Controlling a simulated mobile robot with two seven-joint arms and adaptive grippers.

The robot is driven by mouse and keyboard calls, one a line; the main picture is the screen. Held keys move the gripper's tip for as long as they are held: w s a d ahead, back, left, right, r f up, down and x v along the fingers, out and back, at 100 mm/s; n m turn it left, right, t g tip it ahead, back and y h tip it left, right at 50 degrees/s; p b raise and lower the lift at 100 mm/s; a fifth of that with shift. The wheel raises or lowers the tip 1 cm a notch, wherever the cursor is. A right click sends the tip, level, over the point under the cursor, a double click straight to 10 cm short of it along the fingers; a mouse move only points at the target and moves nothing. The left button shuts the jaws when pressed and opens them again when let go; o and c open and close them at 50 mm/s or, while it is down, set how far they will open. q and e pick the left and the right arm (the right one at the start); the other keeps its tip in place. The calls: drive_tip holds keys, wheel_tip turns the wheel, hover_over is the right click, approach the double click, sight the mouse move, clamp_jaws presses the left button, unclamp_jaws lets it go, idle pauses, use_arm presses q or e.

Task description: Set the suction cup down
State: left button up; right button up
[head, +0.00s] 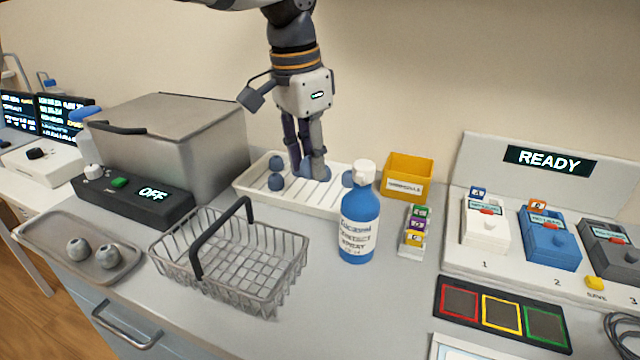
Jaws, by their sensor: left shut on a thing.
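My left gripper (308,165) reaches down from the top centre, over the white ribbed tray (246,196) at the back of the counter. It is shut on a small blue suction cup (319,173), which is low over or on the tray; I cannot tell whether it touches. The fingers hide part of it. More blue pieces of similar look stand in the tray, to the left (276,183) and at the right end (348,178). My right gripper is not in view.
A blue bottle (360,230) stands just right of the tray's front. A wire basket (230,265) with a raised black handle stands in front. A yellow box (407,177) is at right. A grey tray (50,235) holds two round grey pieces. A lidded metal box (180,135) is at left.

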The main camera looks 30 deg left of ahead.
use_arm(q)
drive_tip(key=b, duration=0.2)
hover_over(321, 200)
drive_tip(key=s, duration=0.1)
wheel_tip(321, 200, down, 6)
drive_tip(key=shift+f, duration=0.15)
drive_tip(key=shift+w+a+f, duration=0.1)
drive_tip(key=shift+w+f, duration=0.05)
drive_tip(key=shift+f, duration=0.8)
drive_tip(key=shift+w+a+f, duration=0.1)
drive_tip(key=shift+w+f, duration=0.05)
drive_tip(key=shift+f, duration=0.8)
drive_tip(key=o, duration=0.8)
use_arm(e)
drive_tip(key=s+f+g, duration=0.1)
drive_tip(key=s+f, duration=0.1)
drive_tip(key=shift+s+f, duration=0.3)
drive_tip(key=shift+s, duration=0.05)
use_arm(q)
wheel_tip(321, 200, up, 12)
drive_tip(key=s, duration=0.1)
drive_tip(key=shift+s+a, duration=0.15)
drive_tip(key=shift+a, duration=0.15)
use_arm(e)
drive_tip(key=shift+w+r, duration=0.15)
